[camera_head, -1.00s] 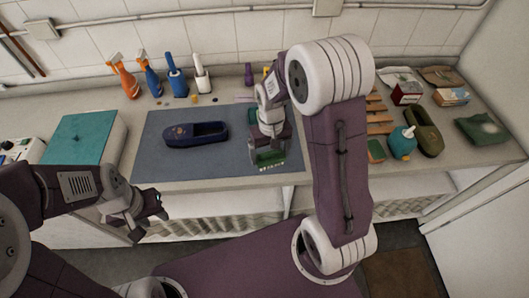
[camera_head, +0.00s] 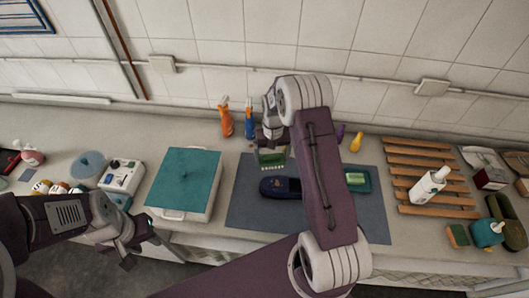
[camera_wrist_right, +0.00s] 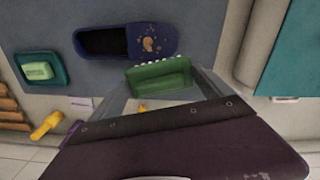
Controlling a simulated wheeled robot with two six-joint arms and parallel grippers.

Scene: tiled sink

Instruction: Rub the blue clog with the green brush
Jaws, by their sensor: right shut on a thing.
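The blue clog (camera_head: 277,187) lies on the grey-blue mat (camera_head: 243,211), partly hidden by my right arm in the head view. In the right wrist view the clog (camera_wrist_right: 140,40) shows brown stains on its toe. My right gripper (camera_head: 270,147) is shut on the green brush (camera_head: 272,158), on the wall side of the clog. In the right wrist view the brush (camera_wrist_right: 160,76) is between the fingers, its pale bristles close to the clog's side. I cannot tell whether they touch. My left gripper (camera_head: 140,254) is open and empty in front of the counter.
A teal-lidded box (camera_head: 184,180) stands left of the mat. A soap dish (camera_head: 357,180) lies on the mat's right. A wooden rack (camera_head: 420,153) bears a white bottle (camera_head: 430,185). Orange (camera_head: 226,121) and blue (camera_head: 250,121) spray bottles stand near the wall.

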